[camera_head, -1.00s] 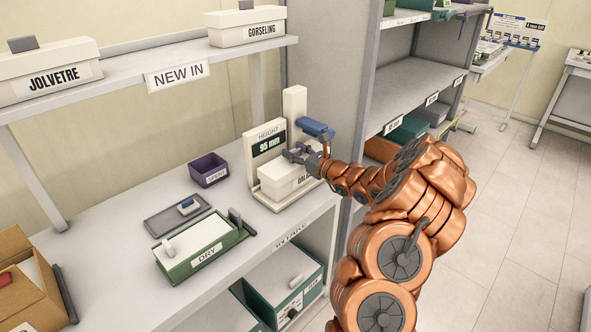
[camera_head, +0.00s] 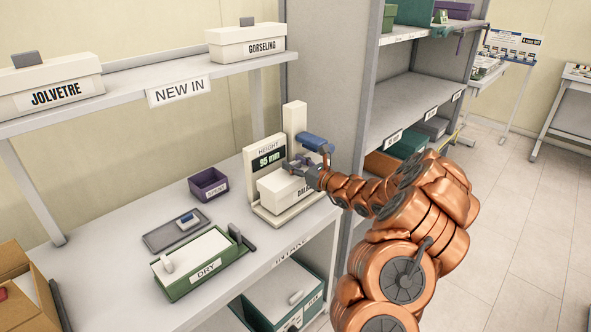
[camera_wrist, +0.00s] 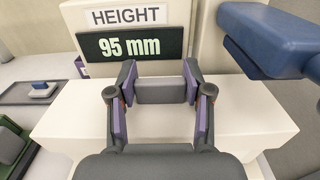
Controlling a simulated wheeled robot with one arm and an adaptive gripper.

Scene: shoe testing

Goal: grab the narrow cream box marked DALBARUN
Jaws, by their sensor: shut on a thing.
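The cream box (camera_head: 277,187) sits on the base of the cream height gauge (camera_head: 263,150), whose dark display reads 95 mm. Its front label shows only "DAL"; my gripper and arm hide the rest. My gripper (camera_head: 300,165) is over the box top, shut on the box's grey handle. In the wrist view the two purple-padded fingers of my gripper (camera_wrist: 150,82) stand on either side of the grey handle, and the cream box (camera_wrist: 70,125) spreads below them. The box appears level; whether it touches the gauge base is hard to tell.
The gauge's blue arm (camera_head: 315,142) is close beside my gripper and right of it in the wrist view (camera_wrist: 275,40). A purple bin (camera_head: 208,184), a grey tray (camera_head: 176,231) and the green DRY box (camera_head: 196,262) stand left. A grey shelf unit (camera_head: 335,75) is behind right.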

